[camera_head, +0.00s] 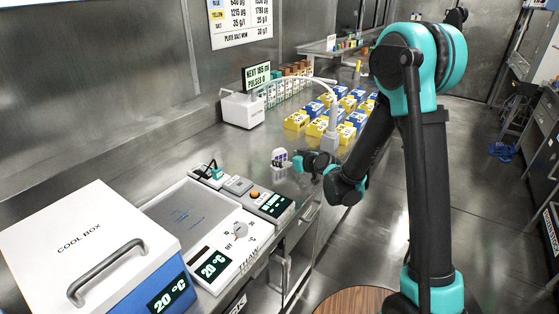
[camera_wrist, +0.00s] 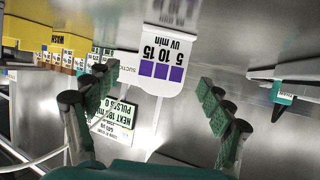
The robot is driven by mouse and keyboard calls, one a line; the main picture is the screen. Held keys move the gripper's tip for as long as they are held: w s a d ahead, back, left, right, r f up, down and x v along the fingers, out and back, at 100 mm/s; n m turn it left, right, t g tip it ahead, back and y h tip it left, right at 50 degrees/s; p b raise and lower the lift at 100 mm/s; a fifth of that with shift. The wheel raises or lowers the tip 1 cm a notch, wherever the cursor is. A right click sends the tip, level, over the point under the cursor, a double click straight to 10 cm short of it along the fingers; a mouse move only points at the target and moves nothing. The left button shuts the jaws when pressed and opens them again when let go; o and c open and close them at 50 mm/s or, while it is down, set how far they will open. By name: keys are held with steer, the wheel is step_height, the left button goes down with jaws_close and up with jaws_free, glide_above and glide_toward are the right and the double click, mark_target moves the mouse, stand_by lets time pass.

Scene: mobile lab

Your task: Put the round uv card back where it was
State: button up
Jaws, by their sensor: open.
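The UV card (camera_head: 279,157) is a small white card with purple patches, upright at the bench's front part in the head view. In the wrist view the card (camera_wrist: 163,50) shows "5 10 15 UV min" over three purple squares, with a rounded lower edge. My gripper (camera_head: 301,162) is just right of the card in the head view. In the wrist view my gripper (camera_wrist: 154,93) is open, fingers spread on either side of the card's line, with nothing between the pads. The card appears beyond the fingertips. I cannot tell what supports it.
A cool box (camera_head: 88,243) and a thaw plate unit (camera_head: 213,232) stand on the left. A white device with a display (camera_head: 243,109) is behind. Yellow and blue boxes (camera_head: 297,121) crowd the bench beyond my gripper. Bare bench lies around the card.

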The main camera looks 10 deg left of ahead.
mark_target(281, 156)
steer(key=x, duration=0.4)
steer(key=shift+w+a, duration=0.15)
steer(key=shift+a, duration=0.15)
steer(key=shift+c, duration=0.5)
steer(key=c, duration=1.2)
steer(key=shift+o, duration=0.2)
steer(key=shift+r, duration=0.1)
